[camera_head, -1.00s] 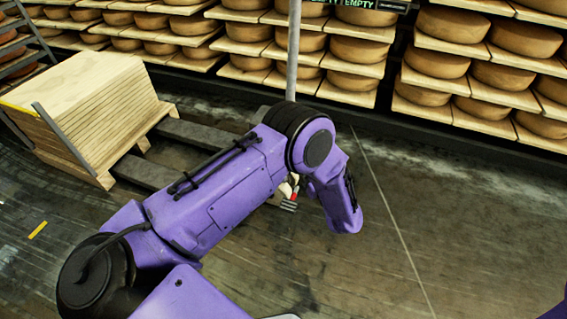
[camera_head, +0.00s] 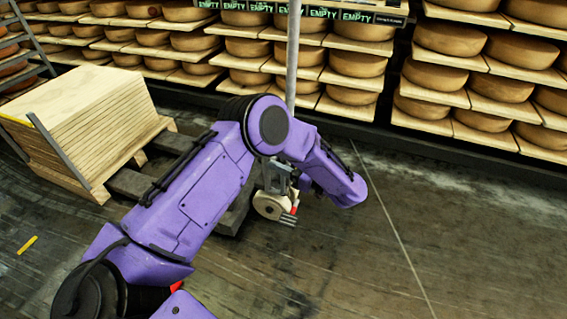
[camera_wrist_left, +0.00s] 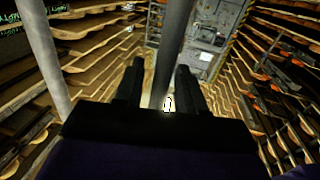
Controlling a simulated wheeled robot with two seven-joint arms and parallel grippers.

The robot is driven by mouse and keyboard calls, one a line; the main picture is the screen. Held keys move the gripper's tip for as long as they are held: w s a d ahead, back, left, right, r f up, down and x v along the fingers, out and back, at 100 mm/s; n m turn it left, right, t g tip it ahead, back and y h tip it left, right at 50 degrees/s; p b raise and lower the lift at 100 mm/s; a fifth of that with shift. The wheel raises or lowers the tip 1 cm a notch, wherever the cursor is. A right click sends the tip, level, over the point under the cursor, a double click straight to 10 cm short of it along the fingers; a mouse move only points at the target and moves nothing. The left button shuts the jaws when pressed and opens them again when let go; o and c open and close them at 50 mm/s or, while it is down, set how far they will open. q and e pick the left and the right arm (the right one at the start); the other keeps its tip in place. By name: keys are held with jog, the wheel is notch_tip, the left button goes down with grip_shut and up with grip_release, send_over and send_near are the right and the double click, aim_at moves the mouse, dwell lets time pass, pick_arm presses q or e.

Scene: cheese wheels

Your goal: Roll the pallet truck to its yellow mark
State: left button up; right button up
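The pallet truck's pale wheel (camera_head: 270,206) shows below my left arm, with a small red and grey part beside it. A grey upright pole (camera_head: 293,50) rises behind the arm; its lower join is hidden. A stack of boards (camera_head: 85,105) sits left, over dark beams. A short yellow strip (camera_head: 27,245) lies on the floor at far left. In the left wrist view my left gripper (camera_wrist_left: 158,80) has its fingers apart, with a dark bar (camera_wrist_left: 171,50) between them; gaps show beside the bar, contact cannot be told. In the head view its fingers are hidden. My right gripper is out of view.
Shelves of cheese wheels (camera_head: 450,85) run along the back, with green "EMPTY" labels (camera_head: 368,16). A metal rack (camera_head: 35,40) stands at the upper left. The dark floor (camera_head: 450,240) at right is open, with a pale line across it.

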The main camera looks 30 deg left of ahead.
pick_arm(q)
jog(key=shift+c, duration=0.3)
grip_shut()
jog(key=shift+w+d+p, duration=0.15)
jog(key=shift+d+p, duration=0.15)
jog(key=shift+d, duration=0.25)
jog(key=shift+w+d+p, duration=0.15)
jog(key=shift+d+p, duration=0.15)
jog(key=shift+d, duration=0.25)
grip_release()
jog(key=shift+r, duration=0.1)
jog(key=shift+o, duration=0.3)
jog(key=shift+a, duration=0.3)
jog(key=d, duration=1)
jog(key=shift+d+p, duration=0.3)
jog(key=shift+p, duration=0.15)
jog(key=shift+w, duration=0.1)
jog(key=shift+c, duration=0.3)
